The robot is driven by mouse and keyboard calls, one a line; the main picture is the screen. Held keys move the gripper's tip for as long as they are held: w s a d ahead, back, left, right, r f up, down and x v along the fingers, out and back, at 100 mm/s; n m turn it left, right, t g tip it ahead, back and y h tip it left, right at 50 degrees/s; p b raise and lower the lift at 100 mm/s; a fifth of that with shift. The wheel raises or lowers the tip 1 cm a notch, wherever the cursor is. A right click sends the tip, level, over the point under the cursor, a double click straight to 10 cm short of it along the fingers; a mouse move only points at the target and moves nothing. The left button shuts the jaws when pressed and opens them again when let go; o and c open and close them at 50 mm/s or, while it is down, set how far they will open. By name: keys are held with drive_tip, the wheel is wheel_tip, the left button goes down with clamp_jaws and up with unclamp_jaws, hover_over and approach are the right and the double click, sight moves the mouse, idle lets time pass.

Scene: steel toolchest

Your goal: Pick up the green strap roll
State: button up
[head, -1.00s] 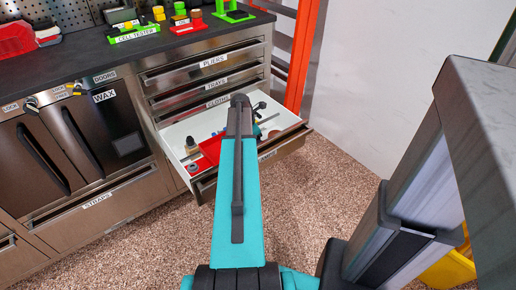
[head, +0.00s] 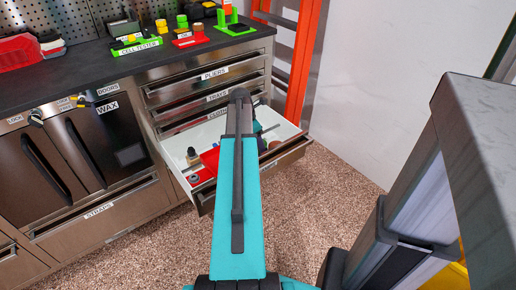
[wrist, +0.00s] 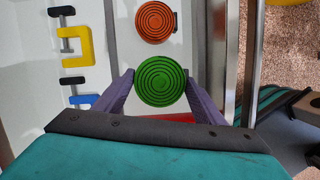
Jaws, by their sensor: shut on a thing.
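The green strap roll (wrist: 160,81) shows in the wrist view as a round coil with ring grooves. My gripper (wrist: 159,76) has its two purple fingers against either side of it, and it is shut on the roll. A white drawer floor lies behind the roll; I cannot tell whether the roll touches it. In the head view my teal arm hides the gripper and the green roll, over the open drawer (head: 176,148).
An orange roll (wrist: 155,22) lies just beyond the green one. A yellow clamp (wrist: 76,48) and a blue clamp (wrist: 80,102) lie to the left. The drawer's metal wall (wrist: 231,60) runs close on the right. Above are shut drawers and a dark worktop (head: 75,73).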

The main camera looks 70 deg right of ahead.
drive_tip(key=shift+r, duration=1.3)
